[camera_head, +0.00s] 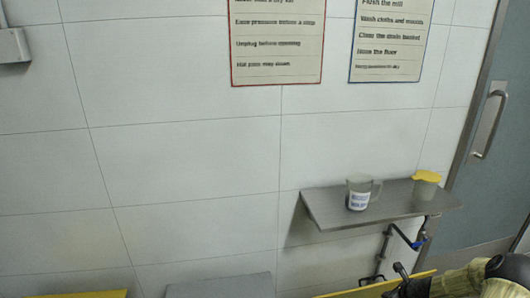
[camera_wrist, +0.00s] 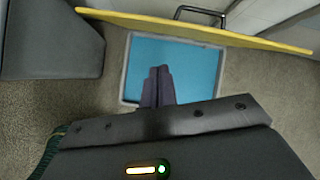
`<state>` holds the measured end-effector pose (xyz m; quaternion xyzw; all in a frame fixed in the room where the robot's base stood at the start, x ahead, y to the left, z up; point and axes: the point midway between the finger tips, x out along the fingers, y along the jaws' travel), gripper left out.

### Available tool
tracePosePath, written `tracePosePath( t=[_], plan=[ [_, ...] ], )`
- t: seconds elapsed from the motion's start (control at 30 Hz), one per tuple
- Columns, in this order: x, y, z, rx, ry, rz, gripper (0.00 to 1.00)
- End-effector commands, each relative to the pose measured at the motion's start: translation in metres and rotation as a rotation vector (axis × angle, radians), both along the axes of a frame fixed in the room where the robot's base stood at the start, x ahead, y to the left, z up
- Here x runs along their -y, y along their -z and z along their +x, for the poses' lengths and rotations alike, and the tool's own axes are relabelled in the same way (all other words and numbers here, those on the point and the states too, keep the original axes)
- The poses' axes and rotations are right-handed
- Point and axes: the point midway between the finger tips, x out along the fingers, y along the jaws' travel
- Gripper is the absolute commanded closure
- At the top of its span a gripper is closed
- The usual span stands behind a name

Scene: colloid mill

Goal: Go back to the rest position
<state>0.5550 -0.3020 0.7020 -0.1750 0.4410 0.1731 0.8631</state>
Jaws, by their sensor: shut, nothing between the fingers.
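My gripper (camera_wrist: 158,72) shows in the wrist view with its two dark fingers together and nothing between them. It points down over a blue mat (camera_wrist: 190,60) with a grey rim on the floor. In the head view, part of my arm shows at the bottom right corner, beside a yellow edge. The fingers cannot be made out there.
A yellow panel edge (camera_wrist: 240,38) with a dark handle (camera_wrist: 200,12) runs close beyond my gripper. A dark grey block (camera_wrist: 50,40) stands left. A wall shelf (camera_head: 400,208) holds a labelled jug (camera_head: 358,194) and a yellow-lidded container (camera_head: 426,186). A door (camera_head: 500,150) is at right.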

Motion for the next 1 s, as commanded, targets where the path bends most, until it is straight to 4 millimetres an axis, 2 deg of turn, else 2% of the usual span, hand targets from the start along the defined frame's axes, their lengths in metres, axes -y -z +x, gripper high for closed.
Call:
tracePosePath(
  t=[0.03,0.17,0.27,0.47,0.67,0.8,1.0],
  plan=[
    [-0.010,-0.013,0.003,0.000,-0.055,-0.027,1.00],
    [-0.039,-0.040,0.006,-0.004,-0.221,-0.107,1.00],
    [-0.068,-0.070,0.007,-0.007,-0.395,-0.190,1.00],
    [-0.137,-0.139,-0.008,-0.008,-0.824,-0.392,1.00],
    [-0.198,-0.204,-0.040,-0.002,-1.235,-0.581,1.00],
    [-0.233,-0.247,-0.070,0.007,-1.512,-0.705,1.00],
    [-0.271,-0.301,-0.122,0.026,-1.884,-0.872,1.00]
  ],
)
